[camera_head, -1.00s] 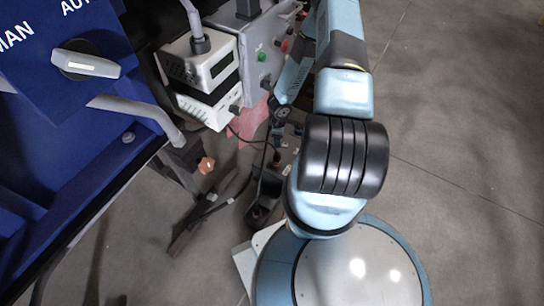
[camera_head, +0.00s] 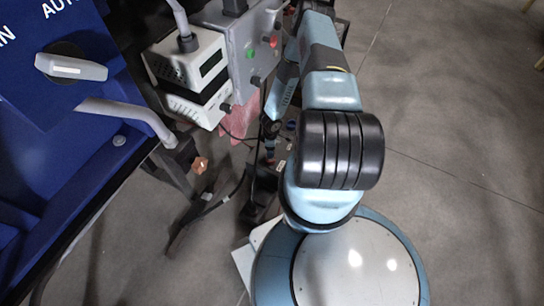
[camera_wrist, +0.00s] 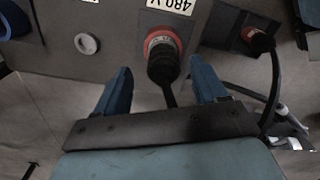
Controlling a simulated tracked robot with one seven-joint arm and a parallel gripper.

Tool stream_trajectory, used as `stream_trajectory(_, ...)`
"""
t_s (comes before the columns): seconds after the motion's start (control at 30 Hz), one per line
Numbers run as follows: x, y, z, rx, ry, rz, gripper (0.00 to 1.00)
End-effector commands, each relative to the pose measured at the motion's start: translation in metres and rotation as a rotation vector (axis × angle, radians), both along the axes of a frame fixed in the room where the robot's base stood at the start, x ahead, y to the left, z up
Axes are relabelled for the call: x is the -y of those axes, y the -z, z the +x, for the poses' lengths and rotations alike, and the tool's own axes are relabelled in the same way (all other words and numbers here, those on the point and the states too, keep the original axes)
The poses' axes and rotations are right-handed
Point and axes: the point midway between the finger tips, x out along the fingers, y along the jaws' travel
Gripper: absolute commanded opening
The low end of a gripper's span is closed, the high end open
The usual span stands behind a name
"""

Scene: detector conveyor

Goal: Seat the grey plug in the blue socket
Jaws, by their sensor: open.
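In the wrist view my gripper (camera_wrist: 161,68) is open, its two blue fingers apart. A dark, ribbed plug (camera_wrist: 163,66) with a cable hanging from it sits in a red-ringed socket (camera_wrist: 160,38) on a dark panel marked 480 V. From this view it lies between the fingertips; I cannot tell whether they touch it. A blue rounded part (camera_wrist: 14,20) is cut off at the upper left; I cannot tell whether it is the blue socket. No clearly grey plug shows. In the head view my gripper is hidden behind my arm.
A pale round fitting (camera_wrist: 87,44) is on the panel's left. A second red-ringed plug (camera_wrist: 258,40) with a black cable is at right. In the head view, a blue cabinet (camera_head: 50,130), stacked instrument boxes (camera_head: 188,70) and a grey control box (camera_head: 250,45) stand left; floor is clear right.

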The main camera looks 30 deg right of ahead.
Motion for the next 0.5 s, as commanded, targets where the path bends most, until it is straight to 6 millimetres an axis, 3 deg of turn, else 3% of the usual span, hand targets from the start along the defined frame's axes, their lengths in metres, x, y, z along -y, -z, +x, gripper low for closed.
stream_trajectory(0.2, 0.004, 0.026, -0.002, 0.001, 0.006, -0.001, 0.71)
stream_trajectory(0.5, 0.008, 0.03, -0.002, 0.001, 0.015, 0.001, 0.71)
